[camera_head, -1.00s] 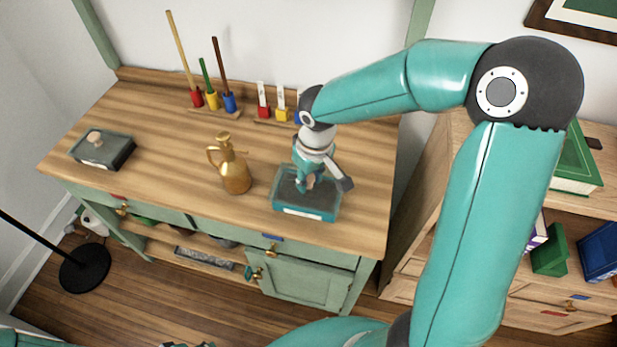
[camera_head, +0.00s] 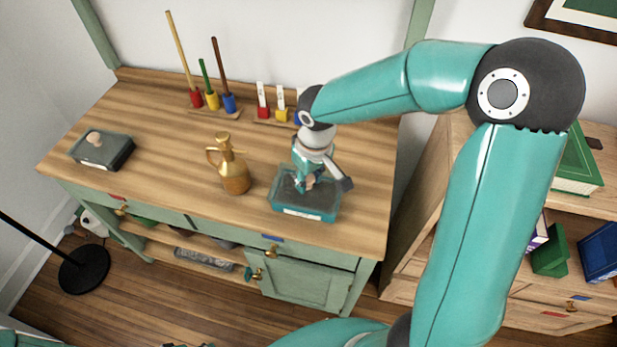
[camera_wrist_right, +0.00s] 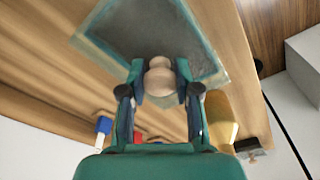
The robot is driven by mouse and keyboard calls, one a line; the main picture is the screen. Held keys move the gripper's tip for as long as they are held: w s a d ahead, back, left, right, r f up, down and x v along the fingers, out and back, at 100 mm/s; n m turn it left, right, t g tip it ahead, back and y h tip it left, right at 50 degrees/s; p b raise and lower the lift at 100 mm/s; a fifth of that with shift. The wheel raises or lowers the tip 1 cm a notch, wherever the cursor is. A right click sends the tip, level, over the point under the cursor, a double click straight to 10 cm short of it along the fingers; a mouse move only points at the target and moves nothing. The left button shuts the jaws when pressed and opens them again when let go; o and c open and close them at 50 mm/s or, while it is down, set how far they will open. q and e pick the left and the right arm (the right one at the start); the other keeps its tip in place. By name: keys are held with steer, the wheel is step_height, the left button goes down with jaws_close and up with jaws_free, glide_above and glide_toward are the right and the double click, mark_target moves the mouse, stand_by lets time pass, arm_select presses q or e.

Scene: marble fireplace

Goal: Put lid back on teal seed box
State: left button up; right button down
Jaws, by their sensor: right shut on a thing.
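The teal seed box (camera_head: 318,215) stands on the wooden top of the green cabinet, near its front right. My right gripper (camera_head: 307,183) is above it, shut on the pale round knob of the dark grey lid. In the right wrist view the knob (camera_wrist_right: 159,76) sits between the two fingers, with the flat lid (camera_wrist_right: 150,28) beyond it. The lid is over the box's opening; whether it is fully seated I cannot tell. The gripper hides part of it. Only a sliver of my left arm shows at the bottom left edge; its gripper is not seen.
A brass jug (camera_head: 232,172) stands just left of the box. A second dark box with a knobbed lid (camera_head: 103,150) is at the far left. Holders with coloured tools (camera_head: 212,100) and labelled markers (camera_head: 270,105) line the back. The worktop between jug and left box is clear.

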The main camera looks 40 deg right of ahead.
steer(key=shift+f+b, duration=0.65)
steer(key=shift+b, duration=0.1)
stand_by(0.9)
stand_by(0.4)
steer(key=c, duration=0.7)
jaws_free()
steer(key=shift+c, duration=0.2)
steer(key=o, duration=0.5)
steer(key=shift+r+p, duration=2.6)
steer(key=shift+r, duration=0.95)
